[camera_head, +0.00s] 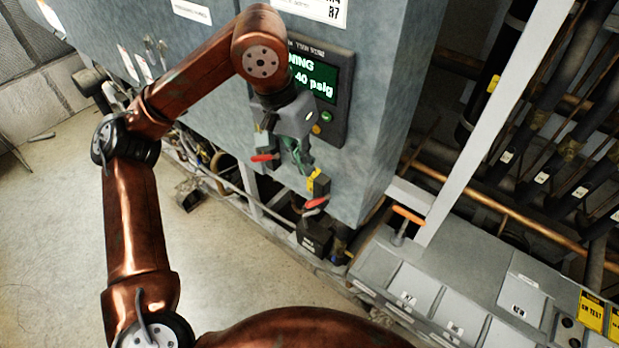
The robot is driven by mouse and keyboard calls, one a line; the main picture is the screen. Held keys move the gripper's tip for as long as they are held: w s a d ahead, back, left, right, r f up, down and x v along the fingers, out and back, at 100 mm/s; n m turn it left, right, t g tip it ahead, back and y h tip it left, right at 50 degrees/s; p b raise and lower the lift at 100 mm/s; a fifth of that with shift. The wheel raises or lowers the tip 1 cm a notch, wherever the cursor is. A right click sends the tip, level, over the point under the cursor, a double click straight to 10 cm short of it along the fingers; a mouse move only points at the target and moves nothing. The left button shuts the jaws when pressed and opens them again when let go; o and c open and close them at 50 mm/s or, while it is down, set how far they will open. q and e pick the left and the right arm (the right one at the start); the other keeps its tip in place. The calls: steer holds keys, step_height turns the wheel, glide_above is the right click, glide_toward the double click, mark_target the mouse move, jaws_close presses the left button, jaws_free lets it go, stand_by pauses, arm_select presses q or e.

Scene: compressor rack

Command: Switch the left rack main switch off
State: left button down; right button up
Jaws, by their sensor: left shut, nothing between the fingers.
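My left gripper (292,146) is in front of the lower part of the grey-blue cabinet (385,110), just below the display panel. It is shut and empty. A red handle (265,157) shows just left of its fingers. A second red handle (316,202) shows lower right, near a yellow tag (318,183). I cannot tell which handle is the left rack main switch, or whether the gripper touches either one. The gripper body hides part of the cabinet face here. My right gripper is not in view.
The display (315,78) on the cabinet reads "40 psig", with buttons below it. An orange-handled lever (408,215) stands on grey boxes (413,285) at lower right. Pipes and a light upright post (500,110) fill the right side. The floor (230,265) at left is mostly clear.

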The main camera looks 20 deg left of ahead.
mark_target(319, 198)
arm_select(q)
steer(key=x, duration=0.3)
steer(key=p+x, duration=0.1)
steer(key=x, duration=0.5)
steer(key=shift+w+p, duration=0.4)
steer(key=shift+f, duration=0.25)
steer(key=shift+s, duration=0.15)
steer(key=shift+f, duration=0.1)
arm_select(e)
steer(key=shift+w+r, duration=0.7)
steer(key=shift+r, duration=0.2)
